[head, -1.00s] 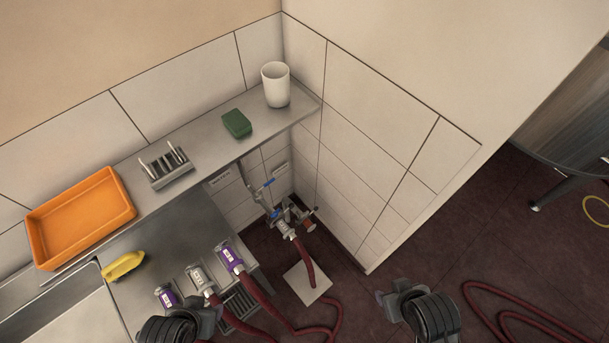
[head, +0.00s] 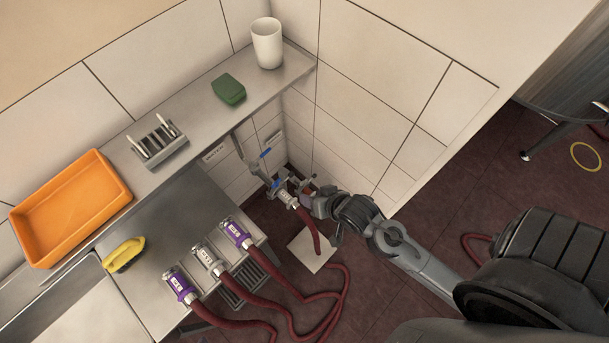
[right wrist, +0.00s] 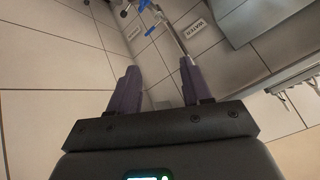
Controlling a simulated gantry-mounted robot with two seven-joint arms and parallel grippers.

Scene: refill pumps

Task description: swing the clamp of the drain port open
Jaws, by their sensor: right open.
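The pipework with the drain port (head: 281,187) stands low in the wall corner, with blue levers on it and a red hose (head: 313,235) coupled below. The port's clamp is too small and partly covered to make out. My right gripper (head: 309,200) is at the right side of this pipework, close to the hose coupling; I cannot tell whether it touches. In the right wrist view my right gripper (right wrist: 158,78) is open, with nothing seen between its fingers. A metal pipe with blue levers (right wrist: 148,6) shows beyond the fingertips. My left gripper is out of view.
Three hose couplings (head: 208,259) lie on the steel counter, their red hoses running over the floor. A shelf holds an orange tray (head: 122,202), a rack, a green sponge (head: 229,89) and a white cup (head: 267,44). Tiled walls close in the corner. A yellow item (head: 123,254) lies on the counter.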

